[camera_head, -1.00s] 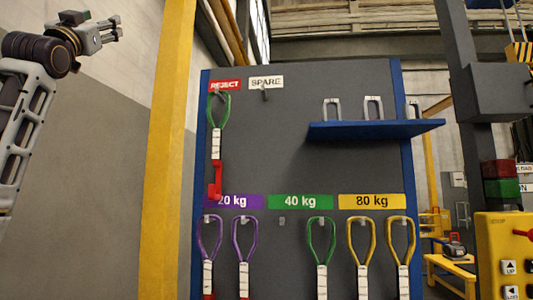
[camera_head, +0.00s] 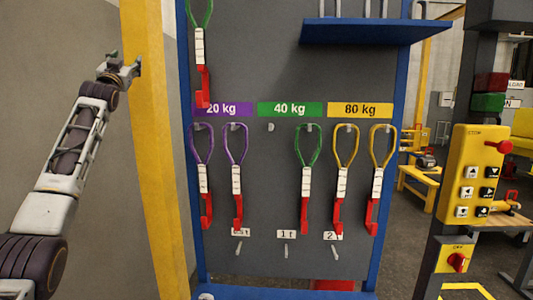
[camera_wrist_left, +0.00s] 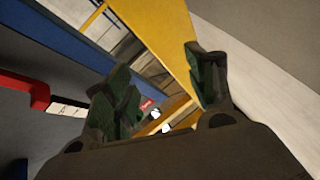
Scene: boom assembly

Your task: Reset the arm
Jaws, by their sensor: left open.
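My left gripper (camera_head: 128,68) is raised at the upper left in the head view, in front of the yellow post (camera_head: 150,150) and to the left of the sling board. Its jaws are apart and empty. In the left wrist view its two dark fingers (camera_wrist_left: 160,95) stand apart with nothing between them. The rest of my left arm runs down to the lower left corner of the head view. My right arm is not in view.
The grey board (camera_head: 285,70) in a blue frame holds green, purple and yellow slings on hooks under weight labels. A blue shelf (camera_head: 360,32) juts out at its upper right. A yellow control box (camera_head: 475,175) stands at right.

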